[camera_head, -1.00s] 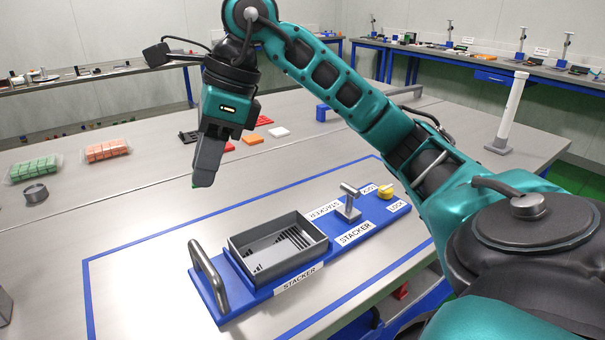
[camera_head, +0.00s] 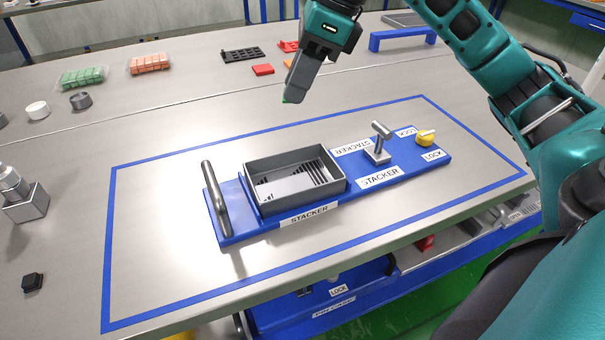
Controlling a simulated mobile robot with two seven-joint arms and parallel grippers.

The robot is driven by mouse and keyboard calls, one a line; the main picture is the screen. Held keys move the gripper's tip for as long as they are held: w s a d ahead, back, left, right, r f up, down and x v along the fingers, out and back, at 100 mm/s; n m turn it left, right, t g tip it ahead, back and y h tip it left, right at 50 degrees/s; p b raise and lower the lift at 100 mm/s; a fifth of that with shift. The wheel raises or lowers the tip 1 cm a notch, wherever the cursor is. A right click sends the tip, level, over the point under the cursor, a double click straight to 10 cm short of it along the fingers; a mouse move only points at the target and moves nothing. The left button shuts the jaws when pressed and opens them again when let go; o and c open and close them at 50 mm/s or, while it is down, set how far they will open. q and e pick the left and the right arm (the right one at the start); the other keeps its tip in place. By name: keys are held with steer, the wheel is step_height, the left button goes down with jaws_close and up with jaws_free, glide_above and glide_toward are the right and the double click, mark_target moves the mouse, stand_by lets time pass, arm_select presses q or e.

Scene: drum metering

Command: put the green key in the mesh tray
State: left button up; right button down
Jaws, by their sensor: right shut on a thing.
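My right gripper (camera_head: 293,94) hangs above the table behind the blue stacker fixture, fingers pointing down. It is shut on the green key (camera_head: 285,101), of which only a small green tip shows below the fingers. A grey open tray (camera_head: 257,192) with a slotted floor sits on the stacker's blue base, nearer than the gripper and apart from it. A flat grey framed piece (camera_head: 404,19) lies at the back right; I cannot tell which of these two is the mesh tray. My left gripper is out of view.
The stacker base (camera_head: 235,228) carries a metal handle (camera_head: 215,198), a T-shaped lever (camera_head: 379,145) and a yellow knob (camera_head: 425,137). A blue bridge (camera_head: 402,39), a black holed plate (camera_head: 243,54) and a red block (camera_head: 263,70) lie behind. The taped area left of the stacker is clear.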

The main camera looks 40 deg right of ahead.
steer(key=b, duration=0.3)
glide_above(292, 184)
steer(key=d, duration=0.1)
steer(key=f, duration=0.8)
steer(key=s+f, duration=0.1)
steer(key=f, duration=0.3)
steer(key=shift+d+f, duration=0.1)
steer(key=shift+f, duration=0.15)
step_height(292, 184, down, 4)
steer(key=shift+f, duration=0.2)
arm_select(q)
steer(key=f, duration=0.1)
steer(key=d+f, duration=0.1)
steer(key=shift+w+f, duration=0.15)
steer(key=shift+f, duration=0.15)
arm_select(e)
steer(key=shift+f, duration=0.2)
steer(key=shift+f+b, duration=0.25)
steer(key=shift+b, duration=0.15)
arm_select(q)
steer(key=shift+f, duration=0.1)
arm_select(e)
steer(key=c, duration=0.9)
jaws_free()
steer(key=shift+r, duration=0.1)
